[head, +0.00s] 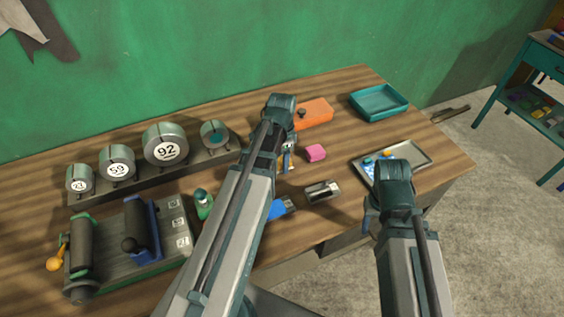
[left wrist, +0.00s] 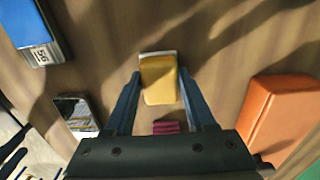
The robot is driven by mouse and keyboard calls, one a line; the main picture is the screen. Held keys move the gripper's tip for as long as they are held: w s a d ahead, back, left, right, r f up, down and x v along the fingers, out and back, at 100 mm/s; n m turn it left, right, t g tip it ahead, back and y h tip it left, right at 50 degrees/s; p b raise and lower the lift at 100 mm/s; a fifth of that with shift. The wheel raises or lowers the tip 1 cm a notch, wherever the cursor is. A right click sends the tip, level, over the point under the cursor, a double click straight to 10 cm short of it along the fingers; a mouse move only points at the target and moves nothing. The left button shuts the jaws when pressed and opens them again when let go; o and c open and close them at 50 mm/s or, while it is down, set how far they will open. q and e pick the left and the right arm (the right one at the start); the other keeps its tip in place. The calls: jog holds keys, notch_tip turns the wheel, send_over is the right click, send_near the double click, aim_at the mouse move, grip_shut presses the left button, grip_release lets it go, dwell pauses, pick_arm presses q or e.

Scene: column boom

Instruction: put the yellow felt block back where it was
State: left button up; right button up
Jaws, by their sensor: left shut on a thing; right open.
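The yellow felt block (left wrist: 158,86) sits between the fingertips of my left gripper (left wrist: 160,80) in the left wrist view, with a pale strip along its far edge. The gripper is shut on it. In the head view my left gripper (head: 288,150) points down over the middle of the table, just left of a pink block (head: 316,152); the yellow block is mostly hidden there. I cannot tell whether the block touches the table. My right gripper (head: 370,212) is open near the table's front right edge, partly hidden by its own arm.
An orange box (head: 315,113) and a teal tray (head: 379,103) stand at the back. A metal tray (head: 425,150) with small blue items is at the right. A metal-ended item (head: 322,192) and a blue item (head: 283,208) lie in front. A rack of numbered round weights (head: 165,144) stands left.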

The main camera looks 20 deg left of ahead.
pick_arm(q)
jog(key=shift+f, duration=0.15)
jog(key=o, duration=1.2)
notch_tip(320, 180, up, 12)
jog(key=p, duration=1.2)
jog(key=s+d+n, duration=0.1)
jog(key=s+d, duration=0.2)
jog(key=d, duration=0.3)
jog(key=s+d+n, duration=0.2)
jog(key=s+d, duration=0.2)
jog(key=d, duration=0.3)
jog(key=s+d+n+y, duration=0.1)
jog(key=s+d, duration=0.3)
jog(key=d, duration=0.3)
jog(key=shift+r+n, duration=0.25)
jog(key=shift+n, duration=0.05)
